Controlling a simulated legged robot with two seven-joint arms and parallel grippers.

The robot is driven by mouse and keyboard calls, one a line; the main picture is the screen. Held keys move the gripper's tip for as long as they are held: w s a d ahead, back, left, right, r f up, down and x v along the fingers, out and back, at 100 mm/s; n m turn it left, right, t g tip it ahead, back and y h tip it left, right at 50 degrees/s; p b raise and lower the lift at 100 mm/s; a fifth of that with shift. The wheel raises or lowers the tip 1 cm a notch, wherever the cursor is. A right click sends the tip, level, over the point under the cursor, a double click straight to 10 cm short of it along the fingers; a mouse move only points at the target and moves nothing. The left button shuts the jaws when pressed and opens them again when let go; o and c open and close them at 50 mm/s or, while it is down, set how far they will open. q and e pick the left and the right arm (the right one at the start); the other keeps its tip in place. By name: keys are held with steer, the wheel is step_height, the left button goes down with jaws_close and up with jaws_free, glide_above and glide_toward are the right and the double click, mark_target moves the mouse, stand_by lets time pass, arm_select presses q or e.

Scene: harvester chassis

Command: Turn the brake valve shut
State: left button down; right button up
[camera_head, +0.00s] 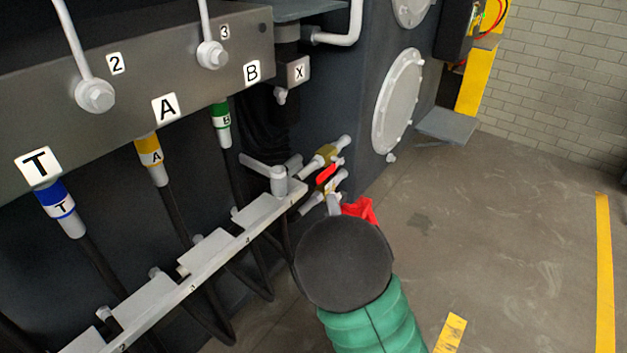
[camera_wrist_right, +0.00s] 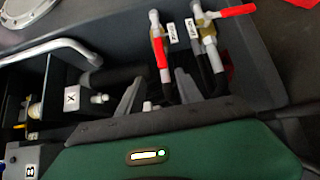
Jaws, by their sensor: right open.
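Two brass valves with red lever handles sit side by side at the end of the chassis. In the head view they are one (camera_head: 325,155) above the other (camera_head: 328,184). In the wrist view, the left valve's red handle (camera_wrist_right: 162,60) lies along its hose, and the right valve's red handle (camera_wrist_right: 236,11) points across to the right. White labels (camera_wrist_right: 172,33) stand between them, too small to read surely, so I cannot tell which is the brake valve. My right gripper (camera_wrist_right: 157,95) is open, its fingers just short of the left valve's hose. My left gripper is not in view.
A grey rail (camera_head: 215,255) with fittings runs along the chassis left of the valves. Hoses tagged T, A and B hang from the grey panel (camera_head: 185,125). A red piece (camera_head: 361,209) shows beside my right wrist. The floor (camera_head: 480,240) to the right is open.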

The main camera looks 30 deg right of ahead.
mark_target(325, 178)
steer(key=b+x, duration=0.1)
steer(key=x, duration=0.3)
steer(key=b+x, duration=0.2)
steer(key=x, duration=0.3)
steer(key=b+x, duration=0.1)
steer(key=x, duration=0.4)
steer(key=shift+s+d+f, duration=0.15)
steer(key=shift+d+f, duration=0.15)
steer(key=shift+d, duration=0.1)
steer(key=shift+w+d+r, duration=0.1)
steer(key=shift+w+r, duration=0.05)
steer(key=shift+w, duration=0.2)
steer(key=c, duration=0.9)
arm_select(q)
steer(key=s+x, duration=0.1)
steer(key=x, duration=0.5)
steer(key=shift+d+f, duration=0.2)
arm_select(e)
jaws_close()
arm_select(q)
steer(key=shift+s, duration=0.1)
arm_select(e)
steer(key=shift+f, duration=0.3)
